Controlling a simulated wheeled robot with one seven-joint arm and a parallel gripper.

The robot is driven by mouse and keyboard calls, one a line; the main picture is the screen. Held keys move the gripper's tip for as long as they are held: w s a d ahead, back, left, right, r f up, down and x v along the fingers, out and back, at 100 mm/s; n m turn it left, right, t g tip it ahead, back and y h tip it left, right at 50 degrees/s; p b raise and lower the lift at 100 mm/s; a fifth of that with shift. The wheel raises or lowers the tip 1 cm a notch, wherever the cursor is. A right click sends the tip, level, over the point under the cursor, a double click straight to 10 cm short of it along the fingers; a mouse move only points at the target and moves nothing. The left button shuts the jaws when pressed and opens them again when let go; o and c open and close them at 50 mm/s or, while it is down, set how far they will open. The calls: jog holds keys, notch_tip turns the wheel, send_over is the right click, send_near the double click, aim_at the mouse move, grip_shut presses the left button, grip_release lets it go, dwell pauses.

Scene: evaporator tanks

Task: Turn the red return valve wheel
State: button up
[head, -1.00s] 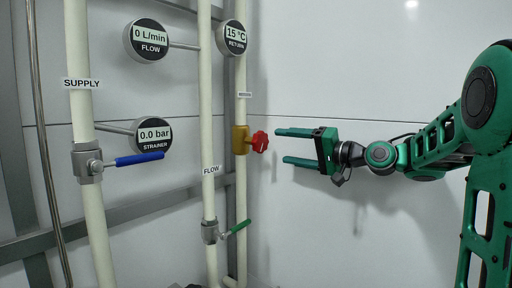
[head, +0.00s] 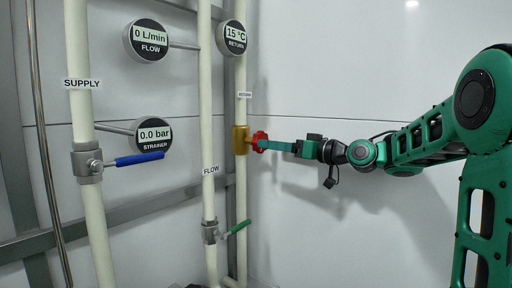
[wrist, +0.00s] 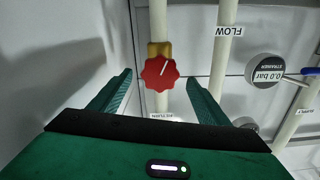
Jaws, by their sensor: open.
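The red return valve wheel (head: 260,141) sits on a brass valve body (head: 240,140) on the right-hand pipe. It is partly hidden by my gripper in the head view. My gripper (head: 264,145) points left at the wheel, its fingers level with it. In the wrist view the red wheel (wrist: 160,73), with a white line on its face, shows between and just beyond the tips of the open green fingers (wrist: 157,78). Whether a finger touches the wheel I cannot tell.
A supply pipe with a blue lever (head: 140,159) stands at left. A flow pipe with a green lever (head: 238,227) stands close to the return pipe. Round gauges (head: 232,38) stick out above. The white wall (head: 370,70) at right is bare.

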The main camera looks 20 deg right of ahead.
jog(key=x, duration=0.7)
jog(key=shift+w, duration=0.2)
jog(key=shift+a, duration=0.15)
jog(key=c, duration=1.1)
